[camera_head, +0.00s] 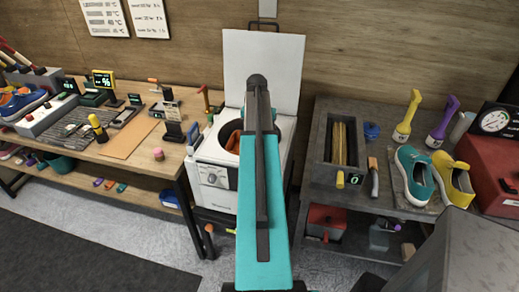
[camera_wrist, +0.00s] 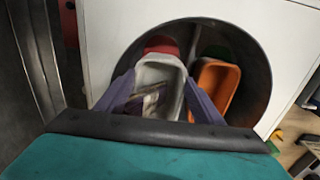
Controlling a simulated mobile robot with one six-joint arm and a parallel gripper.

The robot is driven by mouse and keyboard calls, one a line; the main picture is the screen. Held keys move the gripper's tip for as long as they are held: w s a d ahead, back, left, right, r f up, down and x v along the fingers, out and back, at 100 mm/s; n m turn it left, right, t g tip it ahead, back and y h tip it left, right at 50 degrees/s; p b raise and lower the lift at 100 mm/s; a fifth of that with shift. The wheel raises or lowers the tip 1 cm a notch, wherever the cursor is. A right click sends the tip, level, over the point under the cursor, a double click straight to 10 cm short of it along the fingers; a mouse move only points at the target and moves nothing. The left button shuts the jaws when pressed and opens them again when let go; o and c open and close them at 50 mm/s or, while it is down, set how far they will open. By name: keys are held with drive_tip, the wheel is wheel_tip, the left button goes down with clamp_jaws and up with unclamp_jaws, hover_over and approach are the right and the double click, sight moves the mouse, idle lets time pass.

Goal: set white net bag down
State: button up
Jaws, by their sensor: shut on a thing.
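In the wrist view, my gripper (camera_wrist: 160,80) reaches into the round opening of a white washing machine (camera_wrist: 112,32). Its two purple-grey fingers are on either side of a white, open-topped item (camera_wrist: 150,73), which appears to be the white net bag, and are shut on it. A brown-grey strip lies across the bag's inside. A red piece (camera_wrist: 161,45) shows behind its far end. In the head view my arm covers the gripper and the bag. The washing machine (camera_head: 214,176) stands in the middle with its white lid (camera_head: 240,70) raised.
A wooden workbench (camera_head: 160,143) is on the left. A dark bench (camera_head: 320,165) with shoes (camera_head: 413,175) is on the right.

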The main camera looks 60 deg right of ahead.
drive_tip(key=shift+f, duration=0.15)
drive_tip(key=shift+f+b, duration=1.4)
drive_tip(key=shift+f, duration=0.7)
drive_tip(key=shift+f, duration=0.1)
drive_tip(key=o, duration=1.2)
drive_tip(key=shift+w+a+r+b, duration=0.15)
drive_tip(key=shift+r+b, duration=0.45)
drive_tip(key=shift+r, duration=2.45)
drive_tip(key=shift+w+d+r+b, duration=0.1)
drive_tip(key=shift+r+b, duration=0.5)
drive_tip(key=shift+r, duration=2.45)
